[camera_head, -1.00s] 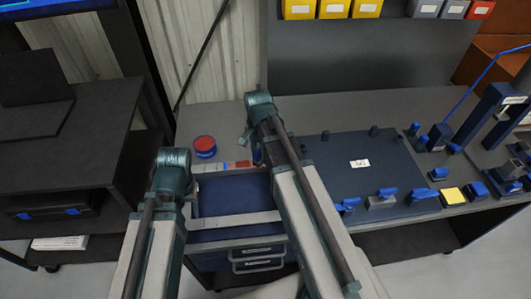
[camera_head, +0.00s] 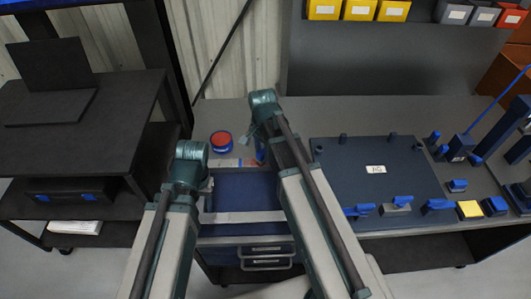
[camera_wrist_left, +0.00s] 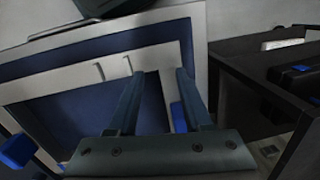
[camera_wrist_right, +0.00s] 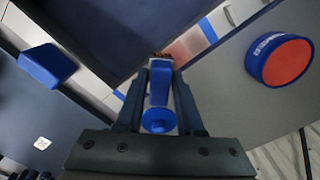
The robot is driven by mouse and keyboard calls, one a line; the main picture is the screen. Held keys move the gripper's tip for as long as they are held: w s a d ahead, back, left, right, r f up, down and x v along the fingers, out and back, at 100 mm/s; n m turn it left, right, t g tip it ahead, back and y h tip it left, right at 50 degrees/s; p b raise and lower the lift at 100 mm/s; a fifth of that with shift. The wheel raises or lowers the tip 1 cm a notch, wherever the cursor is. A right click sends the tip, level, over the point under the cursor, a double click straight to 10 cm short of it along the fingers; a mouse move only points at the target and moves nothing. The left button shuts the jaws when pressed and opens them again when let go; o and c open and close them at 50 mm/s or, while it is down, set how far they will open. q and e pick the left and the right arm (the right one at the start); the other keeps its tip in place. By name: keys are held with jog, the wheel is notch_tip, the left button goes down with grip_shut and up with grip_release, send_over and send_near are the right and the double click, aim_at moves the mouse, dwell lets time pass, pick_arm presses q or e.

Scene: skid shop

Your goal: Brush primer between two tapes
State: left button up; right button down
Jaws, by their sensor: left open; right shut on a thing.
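The primer pot (camera_head: 221,141), blue with a red top marked with letters, stands on the bench and shows in the right wrist view (camera_wrist_right: 281,60). My right gripper (camera_wrist_right: 159,72) is shut on a blue-handled brush (camera_wrist_right: 159,92), its brown bristle end pointing away. Beyond the brush lies a pale rail with a reddish patch (camera_wrist_right: 187,45). Blue tape (camera_wrist_right: 208,30) crosses the rail beside the patch, and another blue tape piece (camera_wrist_right: 120,95) shows nearer. Whether the bristles touch the rail is unclear. My left gripper (camera_wrist_left: 155,72) is open and empty over the pale frame (camera_wrist_left: 87,62).
A dark blue plate (camera_head: 375,180) with blue clamps covers the bench's middle. A yellow block (camera_head: 470,209) sits at its front right. Yellow bins (camera_head: 359,10) hang above the bench. A dark cart (camera_head: 60,115) stands at the left.

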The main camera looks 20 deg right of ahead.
pick_arm(q)
jog(key=shift+f, duration=0.1)
pick_arm(e)
jog(key=shift+w+a, duration=0.2)
jog(key=shift+a, duration=0.7)
jog(key=shift+w+a, duration=0.2)
jog(key=shift+a, duration=0.7)
jog(key=shift+a, duration=0.1)
jog(key=shift+w+a, duration=0.25)
jog(key=shift+a, duration=0.65)
jog(key=shift+w+a, duration=0.2)
jog(key=shift+a, duration=0.65)
jog(key=shift+f, duration=0.1)
jog(key=shift+d, duration=0.15)
jog(key=shift+s+d, duration=0.25)
jog(key=shift+d, duration=0.65)
jog(key=shift+s+d, duration=0.2)
jog(key=shift+d, duration=0.65)
jog(key=shift+d, duration=0.1)
